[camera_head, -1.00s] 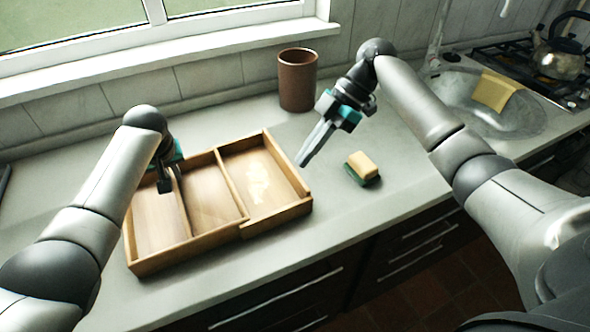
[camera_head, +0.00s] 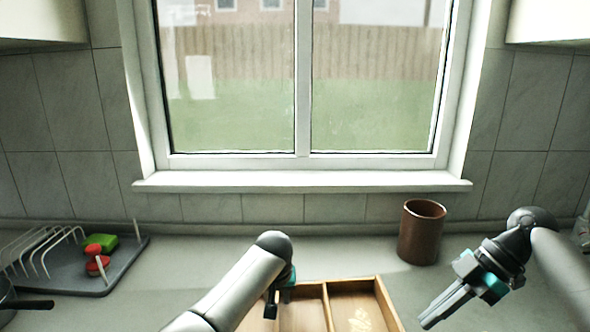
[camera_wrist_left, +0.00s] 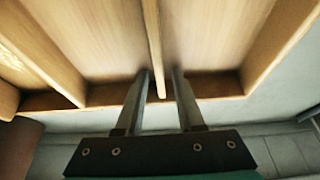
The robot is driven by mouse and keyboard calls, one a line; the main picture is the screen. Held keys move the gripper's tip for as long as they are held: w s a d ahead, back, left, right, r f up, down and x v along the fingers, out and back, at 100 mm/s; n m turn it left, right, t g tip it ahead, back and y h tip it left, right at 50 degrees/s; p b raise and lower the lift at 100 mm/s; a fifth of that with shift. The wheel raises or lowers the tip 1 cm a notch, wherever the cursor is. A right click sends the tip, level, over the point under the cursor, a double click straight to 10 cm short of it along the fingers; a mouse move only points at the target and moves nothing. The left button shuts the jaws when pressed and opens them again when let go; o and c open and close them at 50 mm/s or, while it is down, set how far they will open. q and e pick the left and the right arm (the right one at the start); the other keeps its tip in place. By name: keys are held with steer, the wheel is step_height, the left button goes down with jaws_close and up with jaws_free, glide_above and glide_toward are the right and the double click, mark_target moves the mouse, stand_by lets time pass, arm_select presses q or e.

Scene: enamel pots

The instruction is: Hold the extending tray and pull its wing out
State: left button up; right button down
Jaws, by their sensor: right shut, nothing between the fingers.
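The wooden extending tray (camera_head: 352,283) shows only in part at the bottom of the head view, with its near side cut off. My left gripper (camera_head: 271,308) is over its left part. In the left wrist view, the left gripper's fingers (camera_wrist_left: 162,76) straddle a thin wooden divider (camera_wrist_left: 153,35), one on each side. A gap shows between the divider and the right-hand finger, so the gripper looks open around it. My right gripper (camera_head: 428,322) is shut and empty, to the right of the tray and apart from it.
A brown cup (camera_head: 421,235) stands behind the tray to the right. A grey dish rack (camera_head: 105,275) with red and green items is at the left, beside a dark pan handle (camera_head: 30,304). The counter between rack and left arm is clear. A window rises behind.

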arm_select(q)
step_height(320, 180, up, 7)
steer(key=p, duration=0.8)
steer(key=shift+r, duration=0.1)
steer(key=shift+o, duration=0.4)
steer(key=o, duration=0.5)
steer(key=p+v, duration=0.3)
steer(key=v, duration=0.2)
steer(key=w+p+v, duration=0.1)
steer(key=p+v, duration=0.1)
steer(key=v, duration=0.4)
steer(key=w+r+p+v, duration=0.1)
steer(key=p+v, duration=0.2)
steer(key=v, duration=0.3)
steer(key=shift+r+p, duration=0.2)
steer(key=shift+p, duration=0.1)
